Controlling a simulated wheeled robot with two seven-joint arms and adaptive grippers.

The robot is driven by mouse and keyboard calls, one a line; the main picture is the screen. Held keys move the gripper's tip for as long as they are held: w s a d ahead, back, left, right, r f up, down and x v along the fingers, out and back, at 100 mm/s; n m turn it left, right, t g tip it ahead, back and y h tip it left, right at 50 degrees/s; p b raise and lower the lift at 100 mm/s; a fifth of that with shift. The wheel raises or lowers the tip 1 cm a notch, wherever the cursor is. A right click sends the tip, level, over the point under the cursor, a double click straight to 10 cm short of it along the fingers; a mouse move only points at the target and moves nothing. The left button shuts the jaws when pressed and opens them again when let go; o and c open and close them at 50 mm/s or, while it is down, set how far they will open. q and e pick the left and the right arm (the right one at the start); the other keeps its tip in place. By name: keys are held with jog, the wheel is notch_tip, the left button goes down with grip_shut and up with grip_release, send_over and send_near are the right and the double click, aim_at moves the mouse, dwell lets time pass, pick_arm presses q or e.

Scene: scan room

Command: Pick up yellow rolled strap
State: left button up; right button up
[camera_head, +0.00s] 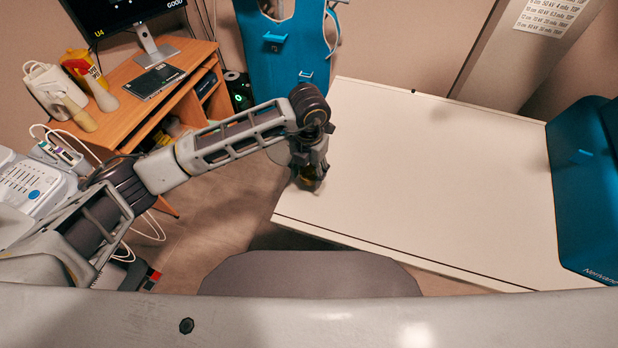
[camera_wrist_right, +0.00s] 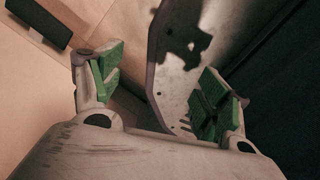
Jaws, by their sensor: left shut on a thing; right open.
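My left gripper (camera_head: 312,172) points down at the left edge of the white table. It is shut on a small yellowish thing (camera_head: 311,184), which looks like the yellow rolled strap. Only a little of it shows below the fingers, so its shape is mostly hidden. I cannot tell whether it still touches the tabletop. My right gripper (camera_wrist_right: 160,88) shows in the right wrist view with its green-padded fingers spread apart. I see no strap between them. The right gripper does not show in the head view.
The white table (camera_head: 440,170) is mostly bare. A blue unit (camera_head: 585,190) stands at its right end, and a blue panel (camera_head: 285,60) stands behind its left end. A wooden desk (camera_head: 120,110) with a monitor and bottles is at the left. White equipment (camera_head: 35,185) stands near my left arm.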

aim_at(309, 173)
pick_arm(q)
notch_tip(309, 173, up, 5)
jog(key=shift+f, duration=0.2)
jog(key=shift+r+b, duration=0.3)
jog(key=shift+r, duration=0.05)
pick_arm(e)
jog(key=shift+w+d+f, duration=0.1)
jog(key=shift+d+f, duration=0.1)
jog(key=shift+d, duration=0.25)
jog(key=shift+d+f, duration=0.2)
jog(key=shift+d, duration=0.25)
jog(key=shift+a, duration=0.9)
